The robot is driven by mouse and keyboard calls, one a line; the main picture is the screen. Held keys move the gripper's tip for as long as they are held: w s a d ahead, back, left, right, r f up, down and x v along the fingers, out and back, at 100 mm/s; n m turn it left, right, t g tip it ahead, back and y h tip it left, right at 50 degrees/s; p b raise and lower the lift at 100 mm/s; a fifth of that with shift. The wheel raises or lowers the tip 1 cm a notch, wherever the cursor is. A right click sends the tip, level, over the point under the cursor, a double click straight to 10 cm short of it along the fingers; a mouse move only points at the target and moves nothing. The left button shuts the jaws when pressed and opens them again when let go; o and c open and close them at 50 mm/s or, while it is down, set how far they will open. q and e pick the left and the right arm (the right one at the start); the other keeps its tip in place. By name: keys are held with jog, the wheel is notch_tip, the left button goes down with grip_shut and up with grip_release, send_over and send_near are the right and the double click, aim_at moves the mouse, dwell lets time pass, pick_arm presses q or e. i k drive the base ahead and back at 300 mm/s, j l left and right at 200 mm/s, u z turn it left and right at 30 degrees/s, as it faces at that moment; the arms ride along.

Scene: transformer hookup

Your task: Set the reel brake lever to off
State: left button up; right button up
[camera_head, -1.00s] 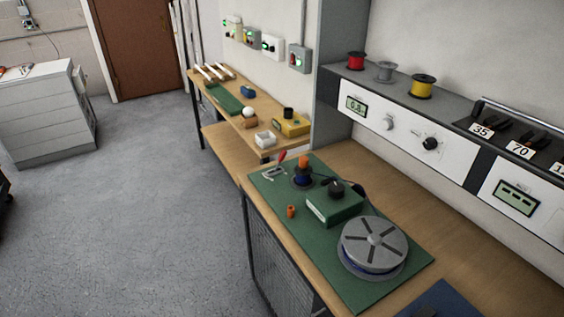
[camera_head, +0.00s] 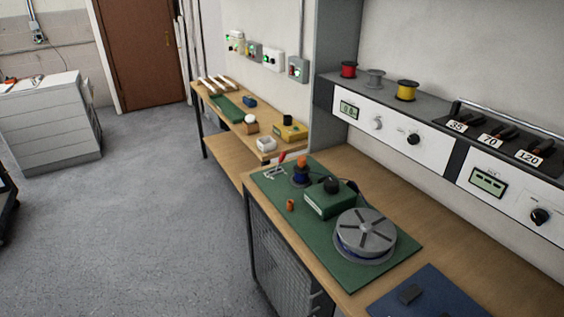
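A small lever with a red handle (camera_head: 281,157) stands on a light plate at the far left corner of the green mat (camera_head: 375,268); which setting it is in is too small to tell. A grey reel (camera_head: 365,232) with a slotted top flange lies flat near the front right of the mat. A green box with a black knob (camera_head: 330,198) sits between the lever and the reel. Neither of my grippers is in view.
A small orange piece (camera_head: 290,205) lies on the mat's left side. A blue mat (camera_head: 430,293) with a dark block is at the lower right. An instrument shelf (camera_head: 390,128) runs above the bench. A second bench stands behind; the grey floor on the left is open.

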aim_at(282, 156)
jog(key=i+j+u, duration=0.1)
jog(key=i+j, duration=0.15)
jog(key=i+j+u, duration=0.15)
jog(key=i, duration=0.35)
jog(key=i+j+u, duration=0.1)
jog(key=i, duration=0.25)
jog(key=j, duration=0.1)
